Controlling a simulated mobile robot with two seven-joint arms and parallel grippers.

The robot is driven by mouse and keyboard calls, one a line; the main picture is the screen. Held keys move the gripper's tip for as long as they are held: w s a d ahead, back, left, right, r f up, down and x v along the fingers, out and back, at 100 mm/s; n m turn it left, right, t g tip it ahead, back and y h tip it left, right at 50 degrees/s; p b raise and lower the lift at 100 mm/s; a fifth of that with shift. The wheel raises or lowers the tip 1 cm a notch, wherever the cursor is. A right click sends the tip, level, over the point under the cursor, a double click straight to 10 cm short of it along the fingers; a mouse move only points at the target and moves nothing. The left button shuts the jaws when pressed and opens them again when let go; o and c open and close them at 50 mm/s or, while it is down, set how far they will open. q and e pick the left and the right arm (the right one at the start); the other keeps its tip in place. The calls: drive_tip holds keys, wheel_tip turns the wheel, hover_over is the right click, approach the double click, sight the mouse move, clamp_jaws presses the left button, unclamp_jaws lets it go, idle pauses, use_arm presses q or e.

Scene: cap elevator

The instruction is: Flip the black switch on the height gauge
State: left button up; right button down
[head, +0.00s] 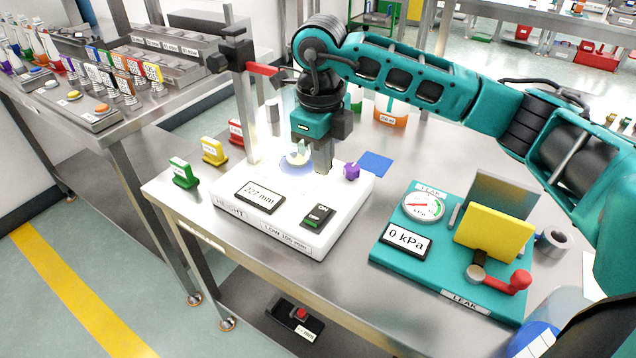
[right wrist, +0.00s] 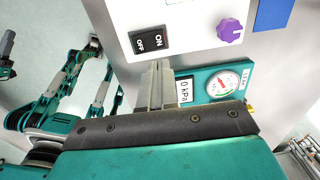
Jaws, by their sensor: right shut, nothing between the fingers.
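The height gauge (head: 235,213) is a white box with a "227 mm" display (head: 260,196) and an upright metal column. Its black switch (head: 318,215), marked ON and OFF, is on the box's right front part. It also shows in the right wrist view (right wrist: 151,42). My right gripper (head: 323,168) is shut and empty, pointing down above the back of the box, behind the switch in the head view. In the right wrist view its fingertips (right wrist: 160,66) appear just below the switch; contact cannot be told. My left gripper is not in view.
A purple knob (head: 351,171) is on the box's right side. The red gauge arm (head: 264,69) extends from the column. A teal leak tester (head: 380,255) stands to the right. Green, yellow and red tags (head: 213,151) stand to the left. A blue square (head: 375,163) lies behind.

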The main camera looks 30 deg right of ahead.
drive_tip(key=r, duration=0.3)
drive_tip(key=d+r, duration=0.1)
drive_tip(key=r, duration=0.1)
drive_tip(key=shift+w, duration=0.25)
